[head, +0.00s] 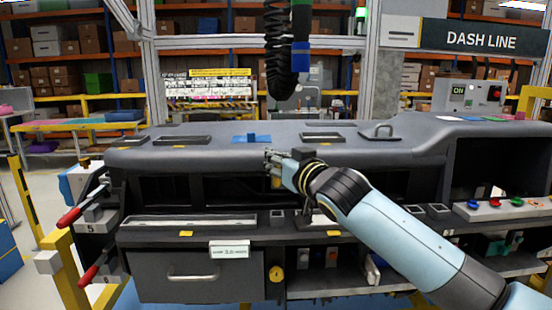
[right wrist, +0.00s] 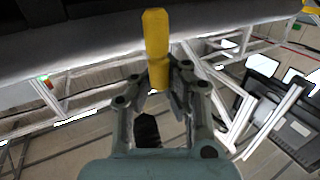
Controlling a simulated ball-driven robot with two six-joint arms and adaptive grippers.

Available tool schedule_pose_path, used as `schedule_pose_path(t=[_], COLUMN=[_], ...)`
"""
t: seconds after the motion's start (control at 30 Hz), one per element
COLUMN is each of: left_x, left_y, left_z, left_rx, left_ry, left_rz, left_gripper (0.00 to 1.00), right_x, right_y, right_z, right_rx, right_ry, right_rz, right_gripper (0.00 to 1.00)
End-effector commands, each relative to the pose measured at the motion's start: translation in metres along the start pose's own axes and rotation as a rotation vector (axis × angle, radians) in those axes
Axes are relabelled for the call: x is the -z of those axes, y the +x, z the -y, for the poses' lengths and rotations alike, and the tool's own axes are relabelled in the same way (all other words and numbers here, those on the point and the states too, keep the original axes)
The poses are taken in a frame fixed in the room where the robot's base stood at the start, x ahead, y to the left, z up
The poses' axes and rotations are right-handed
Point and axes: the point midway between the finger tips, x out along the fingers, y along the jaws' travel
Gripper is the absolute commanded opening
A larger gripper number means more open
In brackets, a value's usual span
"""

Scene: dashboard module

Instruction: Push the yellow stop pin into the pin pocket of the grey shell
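The grey shell (head: 215,148) spans the fixture as a long dashboard body. My right gripper (head: 275,163) is in front of the shell's front face, near its middle. In the right wrist view, my right gripper (right wrist: 168,82) is shut on the yellow stop pin (right wrist: 155,42), which sticks out beyond the fingertips. The pin's far end overlaps a dark grey surface (right wrist: 60,32) there; I cannot tell whether it touches. A bit of yellow, likely the pin (head: 276,183), shows below the gripper in the head view. I cannot make out the pin pocket. My left gripper is out of view.
A coiled black hose with a blue end (head: 300,57) hangs above the shell. Red-handled clamps (head: 82,208) stand at the fixture's left. A ledge with shallow trays (head: 190,222) runs below the shell, above a drawer (head: 195,277). Coloured buttons (head: 496,204) sit at right.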

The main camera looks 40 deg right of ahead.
Motion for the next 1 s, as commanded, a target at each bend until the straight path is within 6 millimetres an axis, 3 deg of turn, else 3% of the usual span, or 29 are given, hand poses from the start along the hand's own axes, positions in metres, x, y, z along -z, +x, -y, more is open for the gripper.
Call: schedule_pose_path(t=[0.6,1.0], left_x=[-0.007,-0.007], left_y=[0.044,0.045], left_z=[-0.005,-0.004], left_rx=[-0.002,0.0], left_ry=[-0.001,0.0], left_rz=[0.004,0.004], left_gripper=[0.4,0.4], right_x=[-0.055,-0.056], right_y=[0.001,0.001], right_z=[-0.001,-0.001], right_rx=[0.001,0.001], right_ry=[0.002,0.001], right_rz=[0.0,0.0], right_gripper=[0.0,0.0])
